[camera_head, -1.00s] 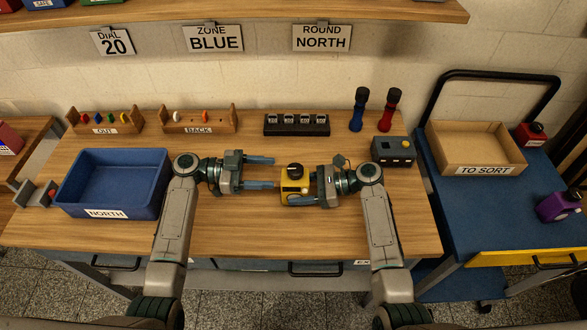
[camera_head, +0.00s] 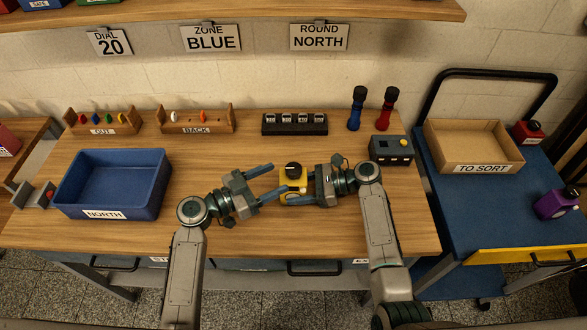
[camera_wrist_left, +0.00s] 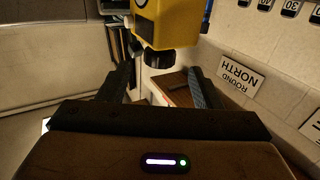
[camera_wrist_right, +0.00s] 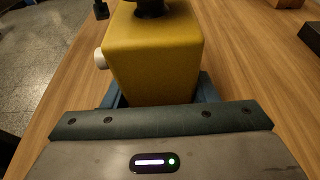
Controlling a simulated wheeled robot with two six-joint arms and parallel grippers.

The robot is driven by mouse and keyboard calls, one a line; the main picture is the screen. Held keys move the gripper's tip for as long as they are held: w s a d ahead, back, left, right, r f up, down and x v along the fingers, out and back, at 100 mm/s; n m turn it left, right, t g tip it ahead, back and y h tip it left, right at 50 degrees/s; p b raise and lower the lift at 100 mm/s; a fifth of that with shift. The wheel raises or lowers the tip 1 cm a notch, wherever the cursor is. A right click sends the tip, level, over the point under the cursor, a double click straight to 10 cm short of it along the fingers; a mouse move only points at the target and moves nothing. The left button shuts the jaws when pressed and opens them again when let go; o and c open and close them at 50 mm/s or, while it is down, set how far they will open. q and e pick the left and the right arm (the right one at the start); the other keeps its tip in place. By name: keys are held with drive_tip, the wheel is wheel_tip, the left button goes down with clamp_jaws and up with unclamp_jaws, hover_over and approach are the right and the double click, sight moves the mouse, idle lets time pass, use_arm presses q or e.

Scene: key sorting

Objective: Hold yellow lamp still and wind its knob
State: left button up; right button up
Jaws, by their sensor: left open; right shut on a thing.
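The yellow lamp (camera_head: 292,185), with a dark top, stands upright on the middle of the table. My right gripper (camera_head: 304,189) is shut on it from the right. In the right wrist view the lamp's yellow body (camera_wrist_right: 156,55) sits between the fingers, and a white knob (camera_wrist_right: 100,58) sticks out of one side. My left gripper (camera_head: 272,182) is open and tilted, its fingers just left of the lamp.
A blue NORTH bin (camera_head: 112,190) stands at the left. Racks marked OUT (camera_head: 103,123) and BACK (camera_head: 197,122) and a dial block (camera_head: 295,124) line the back. The table in front of the lamp is clear.

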sight(286, 174)
use_arm(q)
drive_tip(key=x, duration=0.6)
drive_tip(key=shift+w+d, duration=0.15)
drive_tip(key=shift+d, duration=0.15)
drive_tip(key=c, duration=1)
